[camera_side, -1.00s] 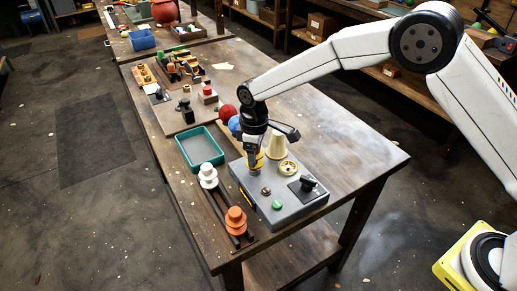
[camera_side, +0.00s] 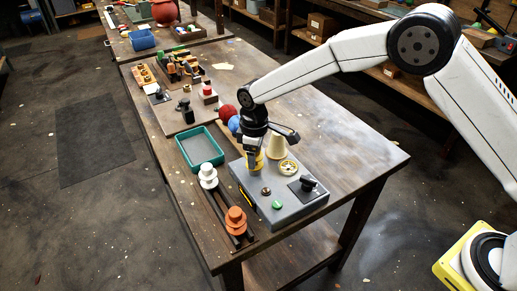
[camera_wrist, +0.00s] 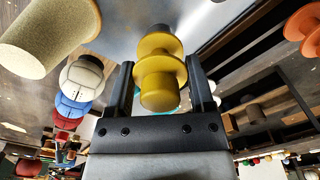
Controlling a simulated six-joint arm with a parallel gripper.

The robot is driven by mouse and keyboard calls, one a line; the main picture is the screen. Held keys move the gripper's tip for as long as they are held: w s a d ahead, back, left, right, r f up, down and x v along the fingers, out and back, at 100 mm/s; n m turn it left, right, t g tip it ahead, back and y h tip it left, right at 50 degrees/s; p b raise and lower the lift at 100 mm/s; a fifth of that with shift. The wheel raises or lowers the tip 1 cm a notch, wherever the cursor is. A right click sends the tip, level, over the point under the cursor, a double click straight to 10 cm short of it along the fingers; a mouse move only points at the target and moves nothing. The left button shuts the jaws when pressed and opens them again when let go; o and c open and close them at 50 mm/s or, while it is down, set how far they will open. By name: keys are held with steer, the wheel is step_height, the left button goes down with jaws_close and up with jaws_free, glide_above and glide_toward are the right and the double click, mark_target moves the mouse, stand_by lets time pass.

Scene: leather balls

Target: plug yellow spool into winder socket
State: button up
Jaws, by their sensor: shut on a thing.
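My gripper (camera_wrist: 160,92) is shut on the yellow spool (camera_wrist: 160,72), which sits between its two black fingers in the wrist view. The spool has wide flanges and a dark grey stub at its far end. In the side view my gripper points down over the rear left part of the grey winder box (camera_side: 290,211). The yellow spool (camera_side: 256,162) shows low between the fingers, close to the box top. The socket is not visible, and I cannot tell whether the spool touches the box or sits in it.
White (camera_side: 208,178) and orange (camera_side: 236,217) spools stand on dark rails at left. A teal tray (camera_side: 182,151) lies behind.

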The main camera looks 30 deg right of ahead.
steer(key=shift+f, duration=0.2)
steer(key=o, duration=1.1)
steer(key=shift+r, duration=3.95)
steer(key=shift+s+d+r, duration=0.1)
steer(key=shift+s+d, duration=0.15)
steer(key=shift+d, duration=0.3)
steer(key=s+d+m+t, duration=0.1)
steer(key=s+d+m, duration=0.2)
steer(key=s+d, duration=0.2)
steer(key=s+d+m, duration=0.3)
steer(key=s+d, duration=0.3)
steer(key=s, duration=0.4)
steer(key=s+d+f+m+t, duration=0.1)
steer(key=s+d+m, duration=0.2)
steer(key=s+d, duration=0.3)
steer(key=shift+s+d+t, duration=0.2)
steer(key=shift+s+t, duration=0.1)
steer(key=shift+s, duration=0.65)
